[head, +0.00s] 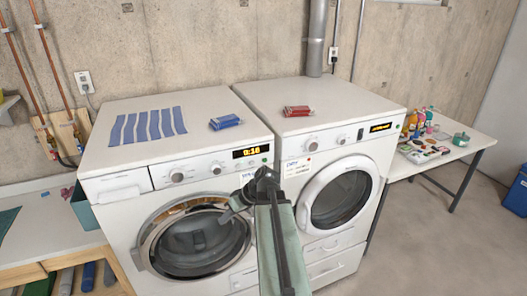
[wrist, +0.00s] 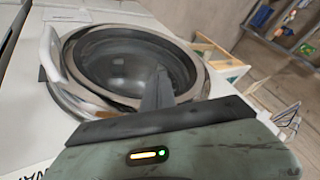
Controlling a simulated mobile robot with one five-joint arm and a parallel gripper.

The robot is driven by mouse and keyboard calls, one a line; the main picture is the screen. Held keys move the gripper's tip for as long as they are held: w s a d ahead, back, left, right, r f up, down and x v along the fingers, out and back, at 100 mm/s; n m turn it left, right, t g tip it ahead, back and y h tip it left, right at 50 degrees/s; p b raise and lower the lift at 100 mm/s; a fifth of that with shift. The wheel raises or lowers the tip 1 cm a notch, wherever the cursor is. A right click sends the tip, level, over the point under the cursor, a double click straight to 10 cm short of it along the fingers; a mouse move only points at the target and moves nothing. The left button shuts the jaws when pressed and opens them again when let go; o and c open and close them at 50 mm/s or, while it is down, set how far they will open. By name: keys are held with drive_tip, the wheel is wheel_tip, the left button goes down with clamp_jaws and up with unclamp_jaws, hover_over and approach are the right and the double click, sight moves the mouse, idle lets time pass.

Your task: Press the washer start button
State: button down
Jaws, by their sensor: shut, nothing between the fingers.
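The washer (head: 111,208) is the white left machine with a drawer, a round glass door and a lit display (head: 246,152) reading about 0:16. A small greenish spot, perhaps the start button (head: 265,148), sits at the right end of the display; it is too small to be sure. My gripper (head: 230,213) is shut and empty, in front of the washer's door and below the control panel. In the wrist view my gripper (wrist: 158,90) points toward the round door glass (wrist: 115,65). Whether it touches the door cannot be told. The control panel is not clear there.
A second white machine (head: 365,205) with a round door stands close at the right. Blue striped cloth (head: 150,125), a blue packet (head: 226,122) and a red packet (head: 297,111) lie on top. A table (head: 462,143) with bottles stands right; a low bench (head: 30,235) stands left.

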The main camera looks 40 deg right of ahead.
sight(265, 161)
drive_tip(key=s+d+r+t+p, duration=0.1)
drive_tip(key=s+d+r+t, duration=0.1)
drive_tip(key=d, duration=0.4)
drive_tip(key=s+d+r+t+h+p, duration=0.1)
drive_tip(key=s+d+r+t, duration=0.1)
drive_tip(key=d+r, duration=0.4)
drive_tip(key=s+d+r+t+p, duration=0.1)
drive_tip(key=s+d+r+t, duration=0.1)
drive_tip(key=s+d+r, duration=0.2)
drive_tip(key=d, duration=0.3)
drive_tip(key=shift+s+d+r+h+p, duration=0.2)
drive_tip(key=shift+s+d+h+p, duration=0.05)
drive_tip(key=shift+s+h+p, duration=0.15)
drive_tip(key=shift+w, duration=0.15)
drive_tip(key=w+d, duration=0.1)
drive_tip(key=w, duration=0.1)
drive_tip(key=w+d, duration=0.1)
drive_tip(key=w, duration=0.2)
drive_tip(key=w+d, duration=0.1)
drive_tip(key=w, duration=0.2)
drive_tip(key=shift+d, duration=0.1)
drive_tip(key=shift+w, duration=0.15)
drive_tip(key=shift+w+d, duration=0.2)
drive_tip(key=shift+w, duration=0.05)
